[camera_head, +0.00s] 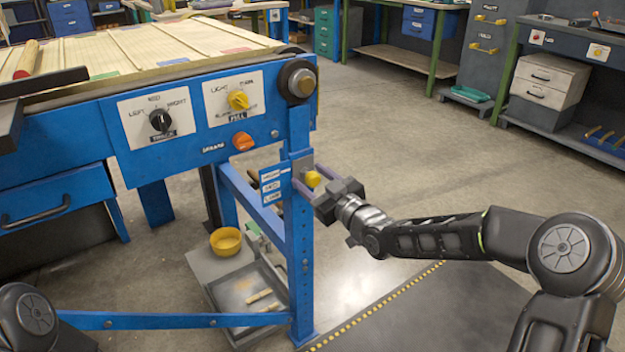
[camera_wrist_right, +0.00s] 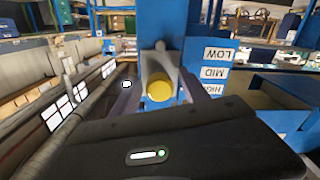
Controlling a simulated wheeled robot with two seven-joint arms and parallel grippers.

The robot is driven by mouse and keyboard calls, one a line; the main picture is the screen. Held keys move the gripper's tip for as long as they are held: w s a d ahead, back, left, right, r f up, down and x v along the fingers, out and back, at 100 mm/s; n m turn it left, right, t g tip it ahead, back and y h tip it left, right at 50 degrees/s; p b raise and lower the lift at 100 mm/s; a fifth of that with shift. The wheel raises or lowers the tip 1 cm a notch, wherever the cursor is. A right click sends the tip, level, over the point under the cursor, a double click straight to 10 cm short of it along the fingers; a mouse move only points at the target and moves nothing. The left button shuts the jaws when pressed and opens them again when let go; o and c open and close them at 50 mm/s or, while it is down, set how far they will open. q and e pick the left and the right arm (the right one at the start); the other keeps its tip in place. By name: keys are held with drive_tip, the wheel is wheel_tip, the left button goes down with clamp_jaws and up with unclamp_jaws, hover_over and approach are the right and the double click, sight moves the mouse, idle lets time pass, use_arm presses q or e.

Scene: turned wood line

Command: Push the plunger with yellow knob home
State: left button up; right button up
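The plunger's yellow knob (camera_head: 312,179) sticks out from a bracket on the blue post (camera_head: 301,240) at the front right corner of the machine. In the right wrist view the round knob (camera_wrist_right: 160,91) is at the middle, in front of a grey bracket (camera_wrist_right: 160,60). My right gripper (camera_head: 307,186) is at the knob. Its two fingers stand apart, one on each side of the knob, with visible gaps in the wrist view. The plunger's shaft is hidden behind the knob. My left arm shows only at the lower left; I see no left gripper.
A label plate (camera_head: 270,186) reading LOW, MID, HIGH (camera_wrist_right: 215,73) is beside the knob. The blue machine has a black dial (camera_head: 160,121), a yellow dial (camera_head: 238,100) and an orange knob (camera_head: 242,141). A yellow bowl (camera_head: 226,241) stands below. Open floor lies to the right.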

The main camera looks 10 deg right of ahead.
sight(316, 181)
drive_tip(key=p+v, duration=0.1)
drive_tip(key=v, duration=0.5)
drive_tip(key=shift+s+d, duration=0.15)
drive_tip(key=shift+s, duration=0.15)
drive_tip(key=shift+s+d, duration=0.15)
drive_tip(key=shift+s, duration=0.4)
drive_tip(key=shift+f, duration=0.1)
